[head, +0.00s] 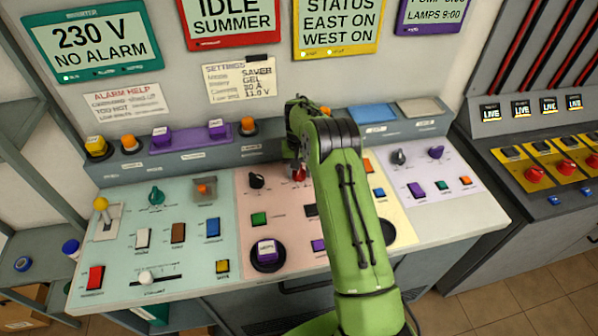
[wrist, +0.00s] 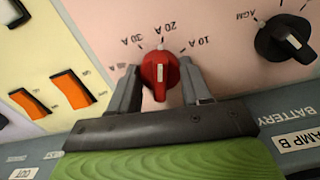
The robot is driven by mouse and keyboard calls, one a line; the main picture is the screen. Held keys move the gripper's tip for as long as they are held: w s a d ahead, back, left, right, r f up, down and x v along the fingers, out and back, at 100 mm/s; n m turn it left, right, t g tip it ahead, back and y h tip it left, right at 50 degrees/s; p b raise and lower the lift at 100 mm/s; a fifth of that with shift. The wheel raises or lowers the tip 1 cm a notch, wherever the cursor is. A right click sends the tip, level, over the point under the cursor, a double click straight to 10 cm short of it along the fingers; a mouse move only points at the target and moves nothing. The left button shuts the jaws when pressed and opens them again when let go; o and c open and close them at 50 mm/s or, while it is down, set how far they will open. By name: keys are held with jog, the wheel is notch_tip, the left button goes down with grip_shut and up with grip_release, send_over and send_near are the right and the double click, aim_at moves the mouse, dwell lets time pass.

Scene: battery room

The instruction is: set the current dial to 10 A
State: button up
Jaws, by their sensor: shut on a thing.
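The current dial is a red knob (wrist: 160,78) with a white line, on the pink panel; marks for 10 A, 20 A and 30 A fan around its upper side in the wrist view. The white line stands nearly upright in that view, roughly in line with 20 A; I cannot tell for sure which end is the pointer. My gripper (wrist: 158,85) is shut on the dial, one finger on each side. In the head view the red dial (head: 298,174) shows beside my green arm, which hides part of the pink panel.
A black AGM knob (wrist: 285,40) is right of the dial in the wrist view. Orange rocker switches (wrist: 72,87) are at left. A ledge with purple and orange buttons (head: 190,142) runs behind the panels.

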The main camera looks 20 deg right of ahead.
jog(key=m+b, duration=0.1)
jog(key=m, duration=0.4)
jog(key=shift+r+m+b, duration=0.1)
jog(key=shift+m+b, duration=0.25)
jog(key=shift+m, duration=1.95)
jog(key=o, duration=1.1)
notch_tip(320, 180, up, 16)
jog(key=p, duration=0.3)
